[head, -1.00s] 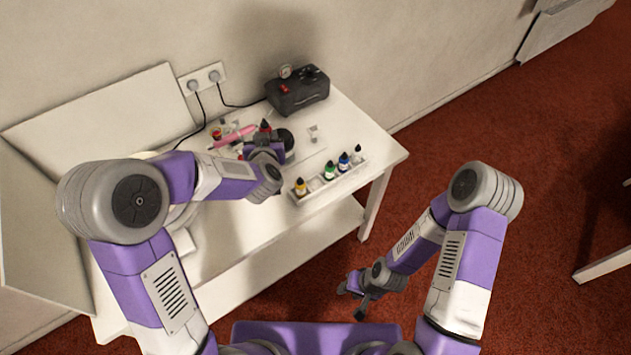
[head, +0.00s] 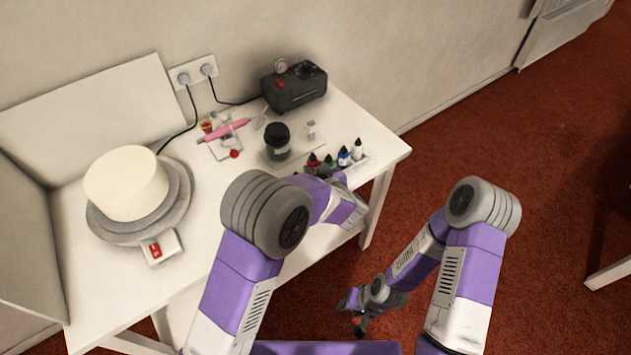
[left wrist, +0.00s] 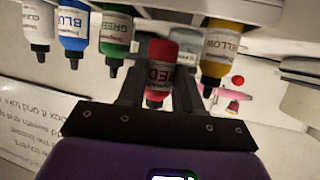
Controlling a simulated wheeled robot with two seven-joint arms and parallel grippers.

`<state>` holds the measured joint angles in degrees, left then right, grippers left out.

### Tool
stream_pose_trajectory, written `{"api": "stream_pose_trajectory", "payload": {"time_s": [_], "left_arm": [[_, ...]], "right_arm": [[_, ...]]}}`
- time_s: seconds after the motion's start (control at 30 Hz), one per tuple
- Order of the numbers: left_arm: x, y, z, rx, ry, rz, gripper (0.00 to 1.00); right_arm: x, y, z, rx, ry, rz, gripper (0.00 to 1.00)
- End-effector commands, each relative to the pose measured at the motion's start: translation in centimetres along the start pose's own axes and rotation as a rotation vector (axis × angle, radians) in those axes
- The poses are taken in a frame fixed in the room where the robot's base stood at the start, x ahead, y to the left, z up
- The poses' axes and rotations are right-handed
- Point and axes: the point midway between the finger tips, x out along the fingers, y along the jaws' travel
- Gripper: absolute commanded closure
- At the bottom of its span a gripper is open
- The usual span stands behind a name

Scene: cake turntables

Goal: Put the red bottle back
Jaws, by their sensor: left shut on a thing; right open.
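The red bottle (head: 312,160) is at the bottle rack (head: 362,163) on the table's front right. My left gripper (head: 318,172) is shut on it. In the left wrist view, which looks upside down, the red bottle (left wrist: 160,72) sits between the fingers, in the gap between the green bottle (left wrist: 116,35) and the yellow bottle (left wrist: 221,50). I cannot tell whether its base rests in the rack. The yellow bottle is hidden by my arm in the head view. My right gripper (head: 357,318) is open and empty, low in front of the table.
The blue bottle (head: 344,156) and the clear bottle (head: 358,149) stand in the rack. A black-lidded jar (head: 278,140), a pink airbrush (head: 226,130) and a dark compressor (head: 294,88) are behind. A cake (head: 127,183) on a turntable (head: 182,198) stands left.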

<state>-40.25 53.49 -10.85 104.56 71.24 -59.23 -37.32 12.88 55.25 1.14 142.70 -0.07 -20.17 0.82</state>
Motion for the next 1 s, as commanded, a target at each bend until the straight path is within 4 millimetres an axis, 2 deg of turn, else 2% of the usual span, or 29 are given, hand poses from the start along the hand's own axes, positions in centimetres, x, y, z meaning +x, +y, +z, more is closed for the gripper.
{"api": "stream_pose_trajectory", "payload": {"time_s": [0.27,0.67,0.7,0.73,1.0], "left_arm": [[1.4,-0.1,3.3,0.003,-0.001,-0.001,0.79],[1.6,0.0,3.7,0.000,0.000,0.000,0.79],[1.6,0.0,3.7,0.000,0.000,0.001,0.61],[1.6,0.0,3.6,0.000,0.000,0.001,0.56],[1.5,0.0,3.6,0.000,0.000,0.001,0.55]], "right_arm": [[1.3,0.5,-0.1,0.000,0.000,0.000,0.57],[1.4,0.5,-0.1,0.000,0.000,0.000,0.57],[1.4,0.5,-0.1,0.000,0.000,0.000,0.57],[1.3,0.5,-0.1,0.000,0.000,0.000,0.57],[1.3,0.5,-0.1,0.000,0.000,0.000,0.57]]}}
